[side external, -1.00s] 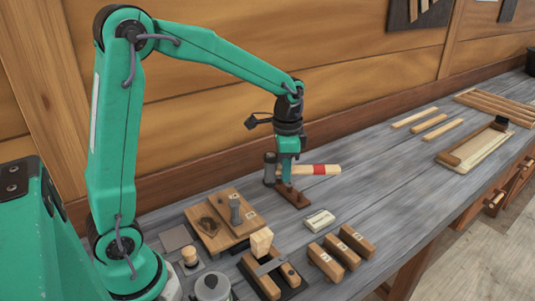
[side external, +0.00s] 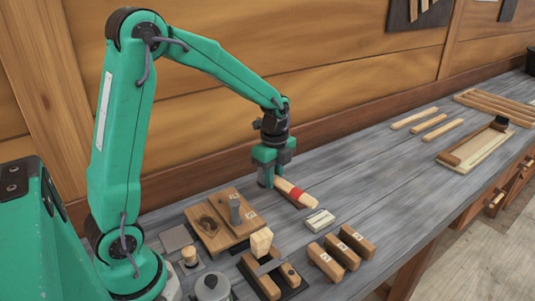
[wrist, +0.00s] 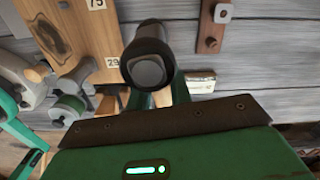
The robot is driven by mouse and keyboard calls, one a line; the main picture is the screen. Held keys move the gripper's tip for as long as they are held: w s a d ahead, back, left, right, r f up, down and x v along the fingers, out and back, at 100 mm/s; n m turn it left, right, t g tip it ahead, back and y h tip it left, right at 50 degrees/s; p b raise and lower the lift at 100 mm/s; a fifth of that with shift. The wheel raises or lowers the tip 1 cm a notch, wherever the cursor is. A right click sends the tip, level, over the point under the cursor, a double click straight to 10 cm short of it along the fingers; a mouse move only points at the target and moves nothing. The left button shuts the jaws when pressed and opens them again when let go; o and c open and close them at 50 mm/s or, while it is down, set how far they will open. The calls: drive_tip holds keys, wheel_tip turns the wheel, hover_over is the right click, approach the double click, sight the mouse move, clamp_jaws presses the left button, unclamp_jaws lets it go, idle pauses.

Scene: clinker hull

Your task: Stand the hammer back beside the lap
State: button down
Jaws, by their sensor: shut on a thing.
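The hammer has a grey cylindrical head and a pale wooden handle with a red band (side external: 296,194). In the side view my gripper (side external: 270,176) is shut on the hammer near its head, and the handle points toward the lower right. In the wrist view the dark round hammer head (wrist: 148,62) sits between the fingers, hiding most of the handle. A stepped wooden board of overlapping planks (side external: 212,237), which looks like the lap, lies left of the hammer. It shows in the wrist view (wrist: 105,40) with number labels. I cannot tell whether the hammer touches the bench.
A brown strip (wrist: 210,42) is largely hidden behind the hammer in the side view. A pale block (side external: 320,220) lies right of the handle. Numbered wooden blocks (side external: 342,250) stand nearer the front.

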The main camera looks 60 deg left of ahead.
drive_tip(key=shift+a+f, duration=0.1)
drive_tip(key=shift+f, duration=0.15)
drive_tip(key=shift+f, duration=3.85)
drive_tip(key=shift+f, duration=0.55)
drive_tip(key=c, duration=1.2)
unclamp_jaws()
drive_tip(key=shift+r, duration=4)
